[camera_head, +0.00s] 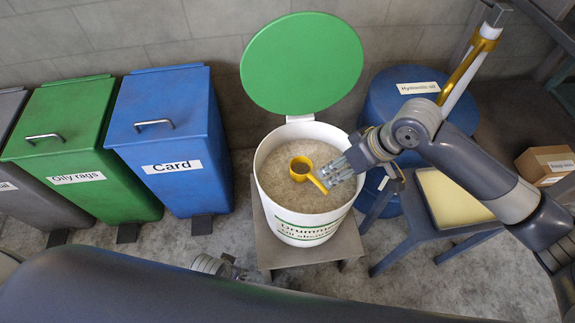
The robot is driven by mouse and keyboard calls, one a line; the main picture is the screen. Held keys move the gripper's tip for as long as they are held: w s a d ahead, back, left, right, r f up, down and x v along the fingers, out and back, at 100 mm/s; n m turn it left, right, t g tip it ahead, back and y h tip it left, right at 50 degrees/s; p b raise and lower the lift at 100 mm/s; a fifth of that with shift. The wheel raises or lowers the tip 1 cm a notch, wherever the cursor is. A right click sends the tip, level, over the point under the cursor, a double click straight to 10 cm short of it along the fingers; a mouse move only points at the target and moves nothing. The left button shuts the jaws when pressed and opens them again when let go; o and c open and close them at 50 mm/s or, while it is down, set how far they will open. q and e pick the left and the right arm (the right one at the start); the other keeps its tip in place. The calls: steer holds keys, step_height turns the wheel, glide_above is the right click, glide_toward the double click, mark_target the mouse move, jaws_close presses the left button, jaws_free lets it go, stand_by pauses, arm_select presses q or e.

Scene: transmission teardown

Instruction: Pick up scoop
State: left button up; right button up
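A yellow scoop (301,169) rests on the pale granules in the white drum (308,229). Its round cup is toward the drum's middle, and its handle (318,185) points down and right. My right gripper (329,179) reaches into the drum from the right, with its fingertips right beside the handle. I cannot tell whether the fingers touch the handle or how far apart they are. My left gripper (218,266) shows only in part beyond my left arm, low and left of the drum, away from the scoop. Its fingers are not clear.
The drum's green lid (302,62) stands open behind it. A green bin (85,150) and a blue bin (172,140) stand left. A blue barrel (408,92), a blue stand with a yellow-topped tray (452,198) and a cardboard box (546,165) are right.

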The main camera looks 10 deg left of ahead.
mark_target(320, 184)
steer(key=x, duration=0.3)
steer(key=b+x, duration=0.1)
steer(key=shift+d+f, duration=0.1)
steer(key=shift+f, duration=0.4)
steer(key=shift+b+x, duration=0.9)
steer(key=shift+x, duration=1.45)
steer(key=shift+f, duration=0.45)
arm_select(q)
step_height(320, 184, up, 10)
steer(key=w, duration=0.2)
steer(key=shift+d+r+t, duration=0.2)
steer(key=shift+d+t, duration=0.05)
steer(key=shift+t, duration=0.05)
arm_select(e)
jaws_close()
